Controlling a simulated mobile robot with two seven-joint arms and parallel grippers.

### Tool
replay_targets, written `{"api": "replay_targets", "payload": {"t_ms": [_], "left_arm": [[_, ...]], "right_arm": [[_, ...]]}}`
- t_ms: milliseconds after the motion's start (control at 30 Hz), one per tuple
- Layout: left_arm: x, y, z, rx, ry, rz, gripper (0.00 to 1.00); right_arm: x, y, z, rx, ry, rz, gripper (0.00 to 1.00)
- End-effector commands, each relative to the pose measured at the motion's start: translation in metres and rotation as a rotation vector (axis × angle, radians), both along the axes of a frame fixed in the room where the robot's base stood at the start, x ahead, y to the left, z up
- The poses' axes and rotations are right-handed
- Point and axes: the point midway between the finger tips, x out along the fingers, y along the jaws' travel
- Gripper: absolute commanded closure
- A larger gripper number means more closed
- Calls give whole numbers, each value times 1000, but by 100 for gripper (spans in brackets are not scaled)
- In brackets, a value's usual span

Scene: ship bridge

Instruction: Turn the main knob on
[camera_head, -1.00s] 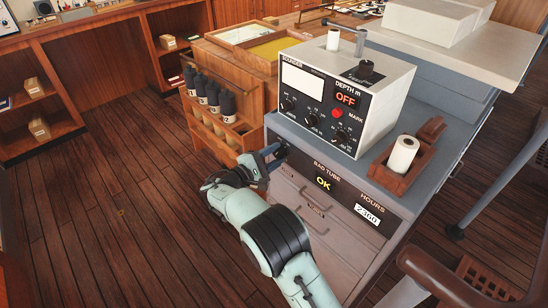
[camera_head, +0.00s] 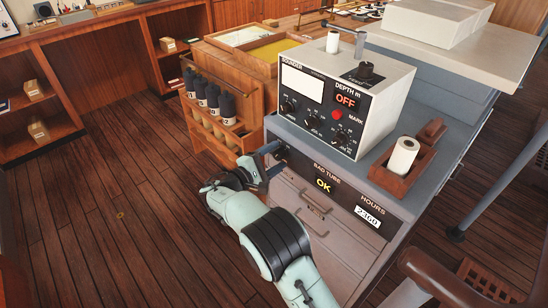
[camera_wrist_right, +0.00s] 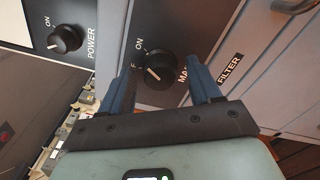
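The main knob (camera_wrist_right: 158,72) is round and black with a pale pointer line, on a dark panel. Beside it are "ON", a partly hidden label ending in "F", and "MA…", cut off by a finger. In the head view the knob (camera_head: 281,154) is small and dark at the left end of the console's front strip. My right gripper (camera_wrist_right: 160,80) is open, its blue fingers either side of the knob with visible gaps. In the head view the right gripper (camera_head: 268,160) is at the console's left front corner. My left gripper is not in view.
The sounder (camera_head: 345,95) stands on the console, its display reading OFF. Its POWER knob (camera_wrist_right: 66,38) shows upper left in the wrist view. A wooden holder (camera_head: 388,178) with a paper roll is at right. A bottle rack (camera_head: 245,132) stands close left of my gripper.

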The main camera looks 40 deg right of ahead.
Motion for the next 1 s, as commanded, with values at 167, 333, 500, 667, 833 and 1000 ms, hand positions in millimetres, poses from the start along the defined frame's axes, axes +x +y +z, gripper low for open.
{"api": "replay_targets", "payload": {"t_ms": [167, 333, 500, 667, 833, 1000], "left_arm": [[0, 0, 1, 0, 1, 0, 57], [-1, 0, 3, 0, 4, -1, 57], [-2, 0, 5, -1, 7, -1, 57], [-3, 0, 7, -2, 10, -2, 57], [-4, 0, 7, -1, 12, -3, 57], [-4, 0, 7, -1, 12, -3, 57]], "right_arm": [[0, 10, 0, 0, 1, 1, 37], [-2, 43, 1, -1, 0, 5, 37], [-6, 82, 1, 0, 0, 4, 37], [-9, 112, 0, 0, 0, 2, 37], [-11, 129, 0, 0, -1, 1, 37], [-12, 134, 0, 1, 0, 0, 37]]}}
